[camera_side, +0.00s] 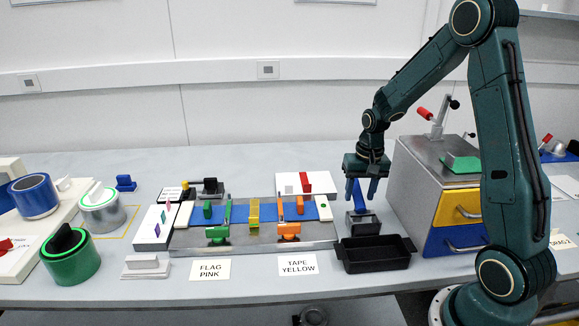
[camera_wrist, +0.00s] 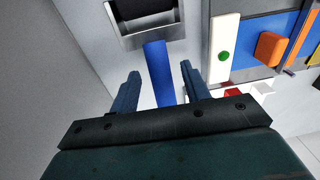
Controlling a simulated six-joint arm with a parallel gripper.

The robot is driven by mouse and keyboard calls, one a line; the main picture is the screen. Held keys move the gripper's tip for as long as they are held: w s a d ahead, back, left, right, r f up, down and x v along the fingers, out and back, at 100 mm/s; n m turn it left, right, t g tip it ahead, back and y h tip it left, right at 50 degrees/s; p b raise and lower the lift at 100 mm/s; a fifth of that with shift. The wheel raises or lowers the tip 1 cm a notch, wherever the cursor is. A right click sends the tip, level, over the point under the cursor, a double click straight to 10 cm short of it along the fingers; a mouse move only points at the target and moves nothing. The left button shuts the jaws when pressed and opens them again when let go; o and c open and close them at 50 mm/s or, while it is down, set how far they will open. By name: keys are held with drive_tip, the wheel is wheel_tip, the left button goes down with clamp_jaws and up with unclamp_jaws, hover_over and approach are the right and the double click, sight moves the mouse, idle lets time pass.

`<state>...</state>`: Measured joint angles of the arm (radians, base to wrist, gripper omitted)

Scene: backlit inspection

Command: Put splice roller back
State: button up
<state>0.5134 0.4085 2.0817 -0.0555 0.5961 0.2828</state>
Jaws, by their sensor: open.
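A tool with an upright blue handle, which looks like the splice roller (camera_side: 358,201), stands at a small dark and grey holder (camera_side: 362,224), behind the black tray. In the wrist view the blue handle (camera_wrist: 157,68) lies between my two fingers, with a grey-framed dark part (camera_wrist: 148,17) beyond its end. My gripper (camera_side: 363,190) points down over the handle. Its fingers (camera_wrist: 159,80) are open, with visible gaps to the handle on both sides. I cannot tell how the roller end sits in the holder.
The empty black tray (camera_side: 376,262) is in front. The splicing block (camera_side: 255,243) with green and orange clamps is to the left. A grey cabinet (camera_side: 415,190) with yellow and blue drawers stands close on the right. Tape rolls (camera_side: 72,268) stand far left.

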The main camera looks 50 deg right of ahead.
sight(362, 197)
wheel_tip(362, 197, up, 9)
drive_tip(key=shift+s+r, duration=0.15)
drive_tip(key=shift+s, duration=0.15)
idle(0.6)
drive_tip(key=s+a+r+n+t, duration=0.1)
drive_tip(key=s+a+r+n, duration=0.1)
drive_tip(key=s+a+r, duration=0.3)
drive_tip(key=s+a+r+n+t, duration=0.1)
drive_tip(key=a+r+n, duration=0.15)
drive_tip(key=a, duration=0.35)
drive_tip(key=s+a+r+n+t, duration=0.2)
drive_tip(key=s+a+n, duration=0.2)
drive_tip(key=s+a, duration=0.3)
drive_tip(key=s, duration=0.3)
drive_tip(key=shift+s+a+t, duration=0.2)
drive_tip(key=shift+s+t, duration=0.15)
drive_tip(key=shift+t, duration=0.05)
